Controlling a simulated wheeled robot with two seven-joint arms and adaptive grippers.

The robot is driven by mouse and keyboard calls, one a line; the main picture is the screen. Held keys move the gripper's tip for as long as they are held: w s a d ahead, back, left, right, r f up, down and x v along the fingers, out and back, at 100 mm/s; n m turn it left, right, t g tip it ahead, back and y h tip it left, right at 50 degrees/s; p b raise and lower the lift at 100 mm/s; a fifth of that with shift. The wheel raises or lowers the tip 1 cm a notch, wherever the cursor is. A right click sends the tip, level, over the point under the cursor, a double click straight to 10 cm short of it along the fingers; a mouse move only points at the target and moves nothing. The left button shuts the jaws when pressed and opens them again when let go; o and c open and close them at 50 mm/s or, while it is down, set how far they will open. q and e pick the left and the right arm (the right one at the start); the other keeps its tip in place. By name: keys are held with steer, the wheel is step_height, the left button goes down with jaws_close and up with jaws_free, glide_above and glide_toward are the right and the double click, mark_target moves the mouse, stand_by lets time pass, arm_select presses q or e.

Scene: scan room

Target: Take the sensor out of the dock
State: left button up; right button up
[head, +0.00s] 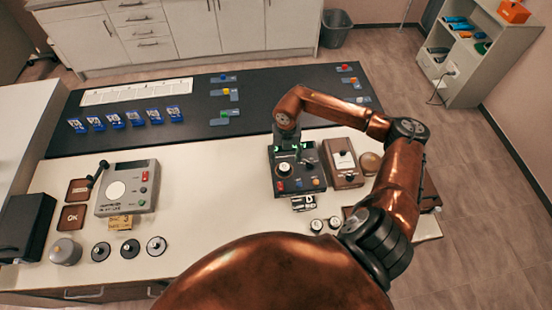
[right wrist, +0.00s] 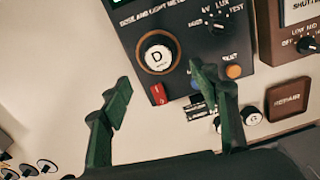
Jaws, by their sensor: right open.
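The sensor (right wrist: 157,55) is a round piece with a white top marked D. It sits in the brown ring of the dock on a dark light meter (right wrist: 202,54). In the head view the sensor (head: 285,170) shows as a pale disc on the meter (head: 312,184). My right gripper (right wrist: 162,76) is open and empty, its dark green fingers spread on either side of the space just below the sensor in the wrist view. In the head view the right gripper (head: 290,150) hangs over the meter's far part. My left gripper is not in view.
Two lettered sensors (head: 316,225) stand in front of the meter. A brown shutter box (head: 343,162) is close on its right. A brown REPAIR plate (right wrist: 288,98) lies nearby. A grey instrument (head: 127,188) is at left, with bare white table between.

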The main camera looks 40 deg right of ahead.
mark_target(284, 167)
steer(key=shift+s+f, duration=0.4)
steer(key=shift+f, duration=0.3)
steer(key=f, duration=0.1)
steer(key=w+f+p, duration=0.1)
steer(key=f, duration=0.1)
steer(key=shift+w+f, duration=0.15)
steer(key=shift+f, duration=1.3)
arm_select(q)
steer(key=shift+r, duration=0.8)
arm_select(e)
steer(key=shift+c, duration=0.2)
steer(key=c, duration=1.3)
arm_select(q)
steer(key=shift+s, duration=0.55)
arm_select(e)
steer(key=shift+o, duration=0.2)
